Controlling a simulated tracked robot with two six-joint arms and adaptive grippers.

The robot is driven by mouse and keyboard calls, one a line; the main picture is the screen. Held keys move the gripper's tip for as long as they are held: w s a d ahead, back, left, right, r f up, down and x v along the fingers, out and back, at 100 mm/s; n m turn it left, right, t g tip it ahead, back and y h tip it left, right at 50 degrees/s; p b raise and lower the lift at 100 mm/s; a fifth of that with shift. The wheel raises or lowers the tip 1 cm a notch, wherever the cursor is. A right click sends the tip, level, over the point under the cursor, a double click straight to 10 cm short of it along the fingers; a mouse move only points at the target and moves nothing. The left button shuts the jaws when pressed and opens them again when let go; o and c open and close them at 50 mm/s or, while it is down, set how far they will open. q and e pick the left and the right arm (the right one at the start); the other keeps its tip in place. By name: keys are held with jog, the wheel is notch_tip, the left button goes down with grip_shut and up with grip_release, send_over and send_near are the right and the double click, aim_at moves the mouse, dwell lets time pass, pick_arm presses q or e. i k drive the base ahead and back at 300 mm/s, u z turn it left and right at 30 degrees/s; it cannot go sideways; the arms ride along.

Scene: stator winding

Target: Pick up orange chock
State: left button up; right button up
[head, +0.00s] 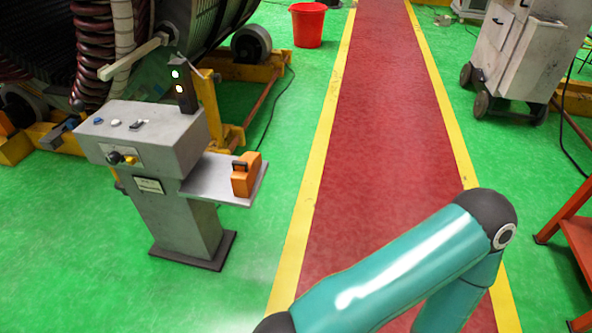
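The orange chock (246,175) is a small wedge-like block with a dark handle on its side. It rests near the right end of a grey shelf (208,180) that juts from the right side of a grey control pedestal. No gripper touches the chock. My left gripper is not in the view. An arm of mine, teal with a dark joint, fills the lower right, and its gripper is out of view.
The grey control pedestal (175,222) stands on the green floor with buttons and lights. Behind it is a large stator (205,35) with yellow supports. A red bucket (307,26), a wheeled grey cabinet (520,55) and an orange-red frame (578,232) stand around. The red walkway (375,130) is clear.

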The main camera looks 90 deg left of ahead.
aim_at(243, 176)
jog(key=u, duration=0.1)
jog(key=i, duration=0.25)
jog(key=u, duration=2.2)
jog(key=k, duration=0.35)
jog(key=u, duration=0.6)
jog(key=i, duration=1.35)
jog(key=z, duration=0.3)
